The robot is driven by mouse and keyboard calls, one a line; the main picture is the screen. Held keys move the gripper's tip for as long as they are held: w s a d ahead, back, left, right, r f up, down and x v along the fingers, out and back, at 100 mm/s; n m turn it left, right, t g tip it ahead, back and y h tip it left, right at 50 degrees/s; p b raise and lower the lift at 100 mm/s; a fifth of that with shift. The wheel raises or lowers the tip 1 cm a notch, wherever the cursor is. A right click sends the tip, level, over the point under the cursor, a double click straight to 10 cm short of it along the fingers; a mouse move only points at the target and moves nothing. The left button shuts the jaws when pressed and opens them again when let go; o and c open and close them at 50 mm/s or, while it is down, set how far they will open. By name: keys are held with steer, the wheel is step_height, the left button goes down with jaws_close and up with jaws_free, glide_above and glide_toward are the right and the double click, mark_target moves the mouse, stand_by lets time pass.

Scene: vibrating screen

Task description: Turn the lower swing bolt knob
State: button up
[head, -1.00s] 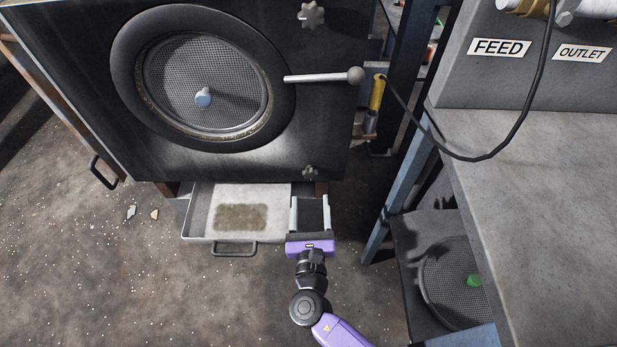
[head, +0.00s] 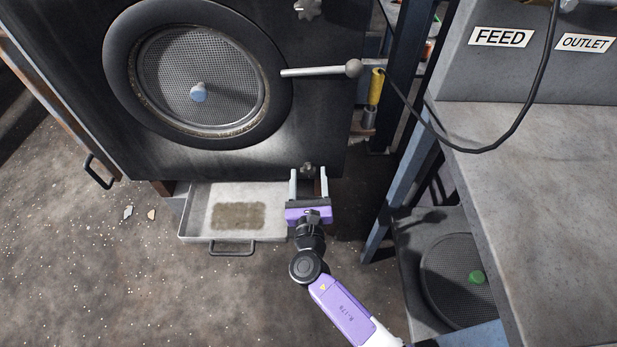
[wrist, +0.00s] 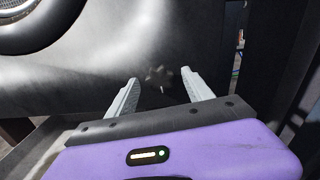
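The lower swing bolt knob (head: 307,168) is a small dark star-shaped knob at the bottom right of the dark door panel. It also shows in the wrist view (wrist: 159,76), just beyond and between the fingertips. My gripper (head: 308,172) is open, its two pale fingers pointing at the panel with the knob between their tips in the head view. I cannot tell whether the fingertips reach around the knob. Nothing is held. A similar upper star knob (head: 307,8) shows at the top of the panel.
A lever with a ball end (head: 353,68) sticks out right of the round mesh window (head: 200,82). An open drawer tray (head: 195,225) lies left of my gripper. A workbench (head: 540,180) with a hanging black cable stands at the right.

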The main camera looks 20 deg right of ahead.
jaws_close()
steer(key=shift+f+m+b, duration=0.1)
steer(key=shift+m+b, duration=0.25)
steer(key=shift+m, duration=0.05)
steer(key=m+b, duration=0.2)
steer(key=m, duration=0.1)
steer(key=shift+f+m+b, duration=0.15)
steer(key=shift+m+b, duration=0.2)
steer(key=shift+m, duration=0.05)
steer(key=m+b, duration=0.4)
steer(key=m, duration=0.1)
steer(key=m+b, duration=0.3)
steer(key=m, duration=0.2)
steer(key=shift+b, duration=0.35)
steer(key=m+b, duration=0.3)
steer(key=m, duration=0.1)
steer(key=shift+m, duration=0.3)
steer(key=shift+b, duration=0.3)
